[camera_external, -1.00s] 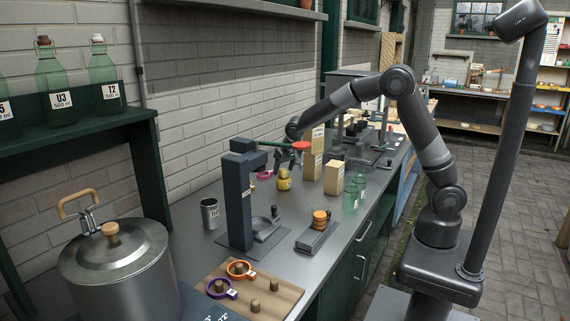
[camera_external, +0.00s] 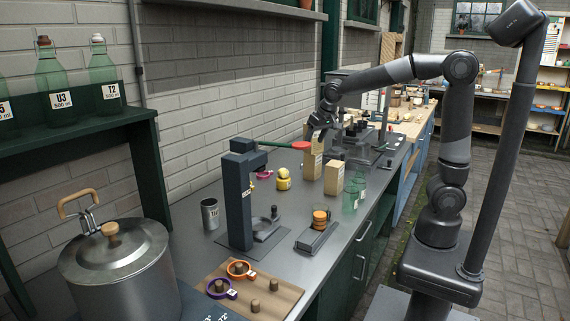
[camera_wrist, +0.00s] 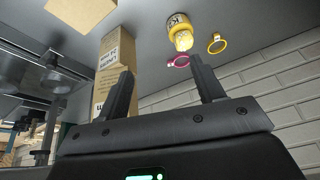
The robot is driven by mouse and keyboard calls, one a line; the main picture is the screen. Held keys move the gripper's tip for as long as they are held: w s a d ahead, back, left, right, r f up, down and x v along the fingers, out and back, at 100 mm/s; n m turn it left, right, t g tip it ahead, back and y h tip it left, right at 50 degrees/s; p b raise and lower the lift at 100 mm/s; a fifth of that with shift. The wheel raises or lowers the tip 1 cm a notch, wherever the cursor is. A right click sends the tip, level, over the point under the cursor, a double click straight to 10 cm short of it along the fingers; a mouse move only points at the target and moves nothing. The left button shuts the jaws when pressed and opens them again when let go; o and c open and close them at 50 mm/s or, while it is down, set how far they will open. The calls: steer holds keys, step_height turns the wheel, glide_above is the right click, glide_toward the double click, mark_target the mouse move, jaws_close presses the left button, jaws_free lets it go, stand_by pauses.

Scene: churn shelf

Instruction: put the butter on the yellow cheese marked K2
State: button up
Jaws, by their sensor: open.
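The yellow cheese (camera_external: 283,185) stands on the metal counter in the external view. In the wrist view the cheese (camera_wrist: 176,21) shows a white label that seems to read K2. A yellow rounded lump, apparently the butter (camera_external: 284,173), rests on top of it; it also shows in the wrist view (camera_wrist: 183,40). My gripper (camera_external: 319,125) is up and to the right of the cheese, by the tall cartons. In the wrist view my gripper (camera_wrist: 162,75) has its fingers spread with nothing between them.
A tall printed carton (camera_wrist: 112,62) is close beside one finger; a shorter carton (camera_external: 334,178) and green glass jars (camera_external: 351,196) stand nearby. A pink ring (camera_wrist: 179,61) and a yellow ring (camera_wrist: 217,43) are near the cheese. A dark press (camera_external: 238,200) stands in front.

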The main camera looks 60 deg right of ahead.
steer(key=s+d+n+t, duration=0.1)
steer(key=s+d+n, duration=0.2)
steer(key=s, duration=2.2)
steer(key=shift+s+f+y, duration=0.25)
steer(key=shift+f+y, duration=0.05)
steer(key=shift+y, duration=0.1)
